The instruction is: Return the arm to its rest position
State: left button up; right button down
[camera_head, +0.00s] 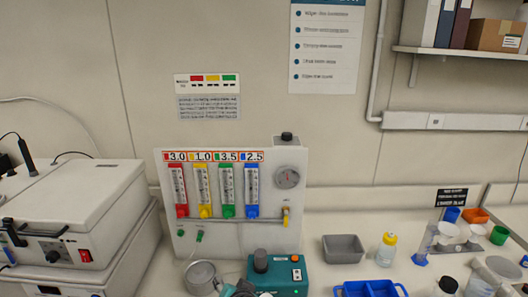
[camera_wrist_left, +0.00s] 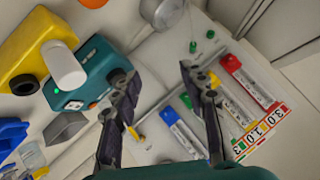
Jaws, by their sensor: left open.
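My left gripper (camera_wrist_left: 156,75) shows in the left wrist view with its two dark fingers spread apart and nothing between them. Its fingers stand in front of the white flowmeter panel (camera_head: 181,240) and the teal device (camera_head: 278,272), which also shows in the left wrist view (camera_wrist_left: 92,72). In the head view, a small grey and teal piece at the bottom edge, beside the teal device, looks like part of my left arm or gripper; most of it is cut off. My right gripper is in neither view.
A white lidded machine (camera_head: 70,205) stands at the left. A round metal vessel (camera_head: 201,277) sits before the panel. A grey tray (camera_head: 343,248), a yellow-capped bottle (camera_head: 386,250) and a blue rack (camera_head: 370,289) stand to the right. A yellow device (camera_wrist_left: 38,45) is near the teal one.

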pick_arm(q)
jog(key=s+a+f+n+g+h+b, duration=0.1)
jog(key=s+a+f+h+b, duration=0.1)
jog(key=s+a+f, duration=0.2)
jog(key=s+a+f+n+g+h+b, duration=0.2)
jog(key=s+a+f+b, duration=0.1)
jog(key=s, duration=0.7)
notch_tip(320, 180, down, 2)
jog(key=shift+s+a+f+b, duration=0.3)
jog(key=shift+s+a, duration=0.1)
jog(key=shift+a, duration=0.4)
dwell(1.9)
